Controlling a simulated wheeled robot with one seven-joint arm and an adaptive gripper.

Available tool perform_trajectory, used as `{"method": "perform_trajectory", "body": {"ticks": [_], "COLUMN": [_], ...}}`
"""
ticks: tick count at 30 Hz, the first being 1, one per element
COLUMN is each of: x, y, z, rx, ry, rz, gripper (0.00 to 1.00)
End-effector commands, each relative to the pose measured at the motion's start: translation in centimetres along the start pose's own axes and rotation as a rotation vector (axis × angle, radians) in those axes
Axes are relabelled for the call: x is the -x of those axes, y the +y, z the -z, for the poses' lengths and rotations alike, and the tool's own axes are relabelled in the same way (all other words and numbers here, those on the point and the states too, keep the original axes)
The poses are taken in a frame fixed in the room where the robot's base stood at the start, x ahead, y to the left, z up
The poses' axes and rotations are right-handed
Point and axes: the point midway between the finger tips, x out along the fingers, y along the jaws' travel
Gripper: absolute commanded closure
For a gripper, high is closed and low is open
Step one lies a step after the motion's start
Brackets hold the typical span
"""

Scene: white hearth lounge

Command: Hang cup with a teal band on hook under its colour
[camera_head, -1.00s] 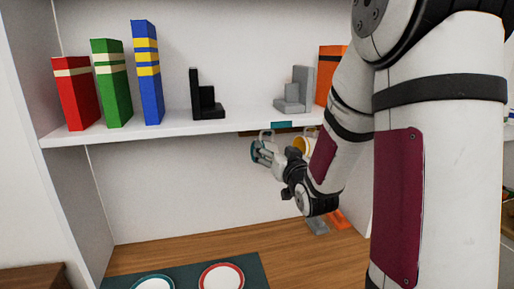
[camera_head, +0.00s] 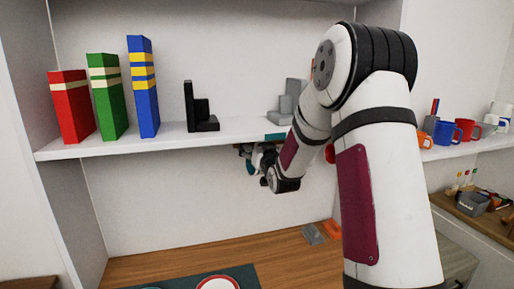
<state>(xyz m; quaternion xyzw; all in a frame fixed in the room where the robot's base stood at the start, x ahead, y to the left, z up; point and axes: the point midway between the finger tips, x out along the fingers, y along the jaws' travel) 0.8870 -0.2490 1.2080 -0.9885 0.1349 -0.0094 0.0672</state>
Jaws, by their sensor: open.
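The cup with a teal band (camera_head: 249,166) shows only as a small teal and pale patch below the shelf edge, mostly hidden by my gripper. A teal colour tag (camera_head: 275,137) is on the shelf's front edge just above and to the right. My gripper (camera_head: 256,156) is open beneath the shelf, right at the cup; whether its fingers touch the cup is too small to tell. The hook under the tag is hidden, so I cannot tell whether the cup hangs on it.
The shelf (camera_head: 165,137) holds red, green and blue books (camera_head: 143,90), a black bookend (camera_head: 198,112) and a grey one (camera_head: 284,112). A red item (camera_head: 330,153) shows beside my arm. Below are a wooden counter (camera_head: 180,268) and dark mat (camera_head: 245,275). Mugs (camera_head: 445,132) stand right.

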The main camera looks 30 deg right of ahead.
Motion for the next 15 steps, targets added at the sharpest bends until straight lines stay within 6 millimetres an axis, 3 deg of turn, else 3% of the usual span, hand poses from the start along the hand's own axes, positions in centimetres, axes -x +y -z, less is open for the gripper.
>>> {"method": "perform_trajectory", "body": {"ticks": [8, 15], "x": [-0.08, -0.07], "y": [-0.02, -0.01], "z": [-0.02, -0.01], "rx": [0.000, 0.000], "ry": [-0.001, 0.000], "rz": [0.000, 0.000], "gripper": [0.25, 0.80]}}
